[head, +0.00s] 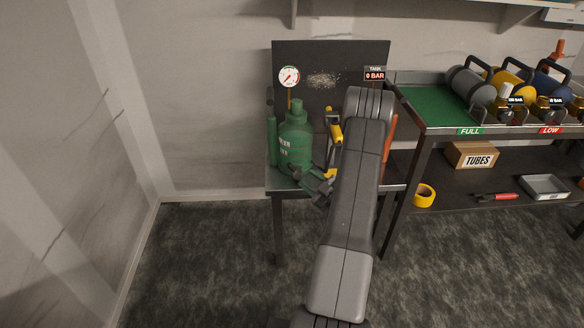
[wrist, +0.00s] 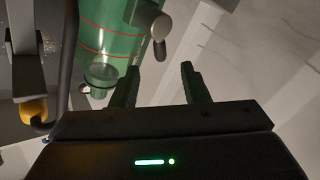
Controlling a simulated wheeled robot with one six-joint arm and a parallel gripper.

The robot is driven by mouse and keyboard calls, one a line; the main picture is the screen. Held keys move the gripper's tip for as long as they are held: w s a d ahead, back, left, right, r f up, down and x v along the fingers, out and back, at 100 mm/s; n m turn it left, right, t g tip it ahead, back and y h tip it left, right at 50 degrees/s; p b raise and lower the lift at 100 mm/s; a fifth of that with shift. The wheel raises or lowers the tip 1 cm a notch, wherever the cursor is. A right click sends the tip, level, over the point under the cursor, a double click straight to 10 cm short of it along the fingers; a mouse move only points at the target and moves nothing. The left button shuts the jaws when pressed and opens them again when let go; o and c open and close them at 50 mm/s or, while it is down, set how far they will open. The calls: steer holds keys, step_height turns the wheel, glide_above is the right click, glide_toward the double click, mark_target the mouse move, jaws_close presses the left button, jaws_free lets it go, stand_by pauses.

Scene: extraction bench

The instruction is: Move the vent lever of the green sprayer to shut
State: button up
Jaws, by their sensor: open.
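The green sprayer (head: 296,145) stands upright on a small metal stand in the head view, with pale lettering on its front. In the wrist view its green body (wrist: 108,28) with red lines fills the upper left. A grey-brown lever with a rounded end (wrist: 160,36) sticks out beside the body there. It looks like the vent lever; I cannot tell its setting. My gripper (head: 322,184) is at the sprayer's lower right front in the head view. In the wrist view my gripper (wrist: 163,78) is open and empty, its fingertips just short of the lever, apparently apart from it.
A yellow-handled part (head: 334,130) stands right of the sprayer, partly behind my arm. A dark back panel (head: 335,60) carries a gauge (head: 289,77). A shelf with tanks (head: 470,90) is at right; floor at left is clear.

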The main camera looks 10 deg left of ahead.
mark_target(294, 170)
steer(key=x, duration=0.9)
jaws_close()
